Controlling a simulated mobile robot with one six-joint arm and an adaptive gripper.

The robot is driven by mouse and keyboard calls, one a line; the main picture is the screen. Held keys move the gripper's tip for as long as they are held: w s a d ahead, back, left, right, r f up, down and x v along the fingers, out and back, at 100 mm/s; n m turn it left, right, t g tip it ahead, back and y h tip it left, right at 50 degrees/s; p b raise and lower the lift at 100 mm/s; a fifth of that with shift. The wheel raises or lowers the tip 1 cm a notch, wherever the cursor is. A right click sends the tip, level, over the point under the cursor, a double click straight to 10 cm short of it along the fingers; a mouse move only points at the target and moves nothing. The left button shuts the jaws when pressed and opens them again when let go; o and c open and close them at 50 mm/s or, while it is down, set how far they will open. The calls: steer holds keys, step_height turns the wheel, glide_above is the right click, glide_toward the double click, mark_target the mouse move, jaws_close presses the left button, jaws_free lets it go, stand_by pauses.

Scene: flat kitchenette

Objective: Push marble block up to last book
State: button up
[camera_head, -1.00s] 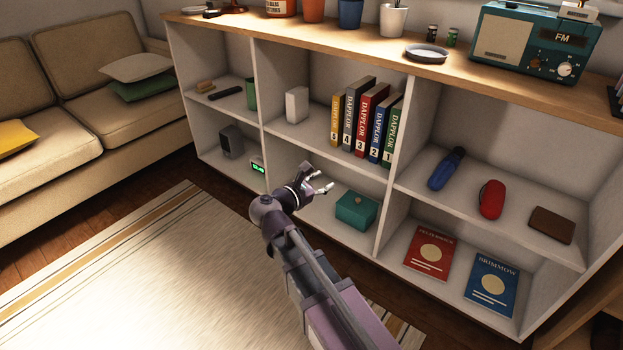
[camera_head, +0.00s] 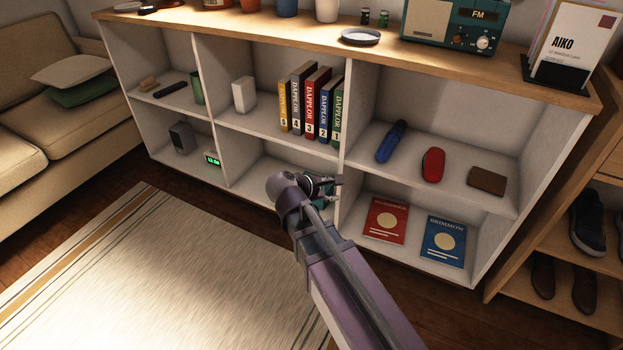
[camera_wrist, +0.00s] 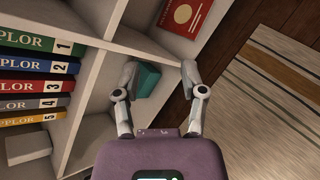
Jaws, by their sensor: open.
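The white marble block (camera_head: 244,95) stands upright in the upper middle compartment, left of the books with a gap between. It also shows in the wrist view (camera_wrist: 28,147). Several books stand in a row there; the yellow book 5 (camera_head: 285,107) is nearest the block, and the green book 1 (camera_head: 337,112) is by the right divider. My gripper (camera_head: 338,188) is in front of the lower middle compartment, below the books, apart from block and books. In the wrist view its fingers (camera_wrist: 160,75) are spread and empty, with a teal box (camera_wrist: 146,79) beyond them.
The shelf dividers and the middle shelf board (camera_head: 265,127) surround the compartments. The upper right compartment holds a blue bottle (camera_head: 391,141), a red case (camera_head: 433,163) and a brown wallet (camera_head: 487,180). A rug (camera_head: 170,270) lies in front. A shoe rack (camera_head: 560,250) stands at right.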

steer(key=s+d+m+g+y+p, duration=0.3)
steer(key=s+d+m+g+y, duration=0.1)
steer(key=d+m, duration=0.5)
steer(key=s+d+f+m+g+y+p, duration=0.1)
steer(key=s+d+m+g+y+p, duration=0.2)
steer(key=s+d+m, duration=0.3)
steer(key=d+m+g+y, duration=0.1)
steer(key=d+m, duration=0.1)
steer(key=m, duration=0.1)
steer(key=shift+d+m+p, duration=0.3)
steer(key=shift+d+p, duration=0.05)
steer(key=shift+o, duration=0.2)
steer(key=shift+a, duration=0.1)
